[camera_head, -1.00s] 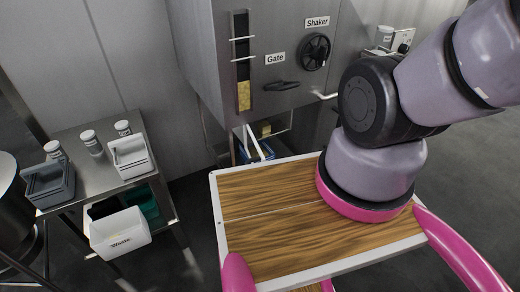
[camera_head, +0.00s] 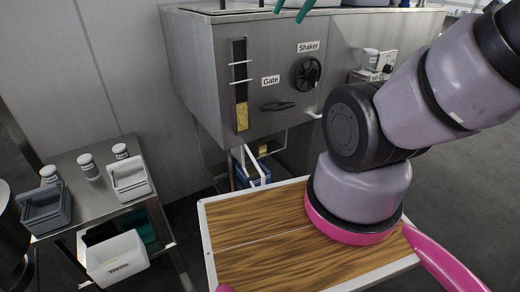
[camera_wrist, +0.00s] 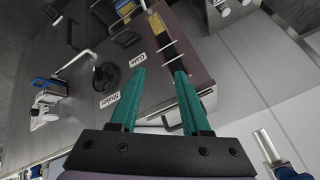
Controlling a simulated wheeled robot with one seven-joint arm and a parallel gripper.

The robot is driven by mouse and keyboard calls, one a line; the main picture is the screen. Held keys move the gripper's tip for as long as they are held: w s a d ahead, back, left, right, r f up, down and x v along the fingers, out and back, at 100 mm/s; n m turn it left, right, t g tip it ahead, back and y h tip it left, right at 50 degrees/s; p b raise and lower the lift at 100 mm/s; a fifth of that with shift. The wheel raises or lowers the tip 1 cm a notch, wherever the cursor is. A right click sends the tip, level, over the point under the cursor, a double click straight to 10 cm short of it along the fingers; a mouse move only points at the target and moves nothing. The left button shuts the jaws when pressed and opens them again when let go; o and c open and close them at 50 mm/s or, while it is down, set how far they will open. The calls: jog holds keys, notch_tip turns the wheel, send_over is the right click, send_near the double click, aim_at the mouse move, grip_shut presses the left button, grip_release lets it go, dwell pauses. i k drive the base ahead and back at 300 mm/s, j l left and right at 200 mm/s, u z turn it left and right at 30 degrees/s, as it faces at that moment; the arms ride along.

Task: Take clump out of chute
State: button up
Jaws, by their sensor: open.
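The chute is not plainly made out. Below the steel machine (camera_head: 200,85), a small yellowish piece (camera_head: 263,150) shows in the opening beside a white-edged blue part (camera_head: 263,174); I cannot tell if this piece is the clump. Yellow material also fills the bottom of the machine's narrow upright window (camera_head: 242,117). My gripper (camera_wrist: 160,74) is open, its two teal fingers apart with nothing seen between them. In the head view its fingertips (camera_head: 292,9) show at the top edge, over the machine's top.
The machine front carries a Gate handle (camera_head: 278,106) and a black Shaker knob (camera_head: 307,74). A wood-topped surface (camera_head: 262,222) lies in front. At left, a steel cart (camera_head: 92,202) holds several jars, grey and white bins, and a Waste bin (camera_head: 118,258).

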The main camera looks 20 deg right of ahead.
aim_at(260, 147)
jog(key=j+z, duration=0.35)
jog(key=j, duration=0.15)
jog(key=j+z, duration=0.35)
jog(key=j, duration=0.2)
jog(key=k+l, duration=0.05)
